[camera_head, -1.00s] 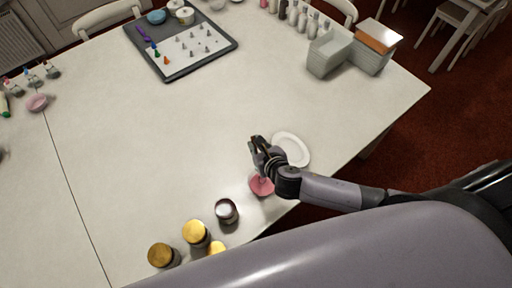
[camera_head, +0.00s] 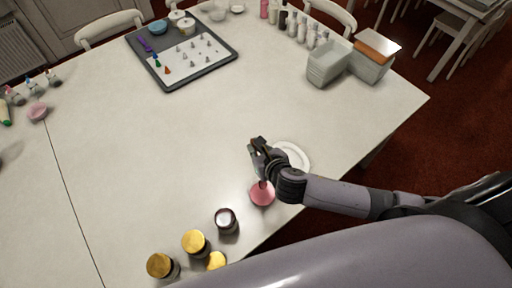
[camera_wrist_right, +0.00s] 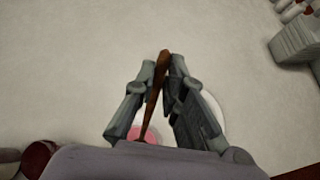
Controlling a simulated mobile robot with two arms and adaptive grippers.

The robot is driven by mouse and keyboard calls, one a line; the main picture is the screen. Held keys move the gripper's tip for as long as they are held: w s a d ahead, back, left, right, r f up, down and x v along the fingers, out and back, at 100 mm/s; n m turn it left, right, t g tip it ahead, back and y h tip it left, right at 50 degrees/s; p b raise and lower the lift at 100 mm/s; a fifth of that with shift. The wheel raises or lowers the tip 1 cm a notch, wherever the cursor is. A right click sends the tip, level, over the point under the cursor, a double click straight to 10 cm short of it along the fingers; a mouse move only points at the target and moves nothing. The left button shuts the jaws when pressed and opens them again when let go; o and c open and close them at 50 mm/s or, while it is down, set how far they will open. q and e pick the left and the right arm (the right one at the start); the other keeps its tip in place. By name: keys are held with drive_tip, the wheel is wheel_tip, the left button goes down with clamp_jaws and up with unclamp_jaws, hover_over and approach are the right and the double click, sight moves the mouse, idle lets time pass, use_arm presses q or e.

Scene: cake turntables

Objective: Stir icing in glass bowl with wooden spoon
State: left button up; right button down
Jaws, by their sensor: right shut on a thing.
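My right gripper (camera_head: 259,147) is over the front right of the table, above a bowl of pink icing (camera_head: 262,194). In the right wrist view the right gripper (camera_wrist_right: 164,66) is shut on a brown wooden spoon (camera_wrist_right: 156,90). The spoon's lower end reaches down toward the pink icing (camera_wrist_right: 146,133); whether it touches the icing is hidden. The bowl's glass wall is hard to make out. My left gripper is not in view.
A dark jar (camera_head: 227,220) and gold-lidded jars (camera_head: 195,243) stand at the front edge. A tray (camera_head: 219,65) of piping tips and grey containers (camera_head: 328,64) are far off. The middle of the table (camera_head: 150,140) is clear.

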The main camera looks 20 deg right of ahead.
drive_tip(key=shift+r, duration=0.1)
idle(0.5)
drive_tip(key=shift+r, duration=2.45)
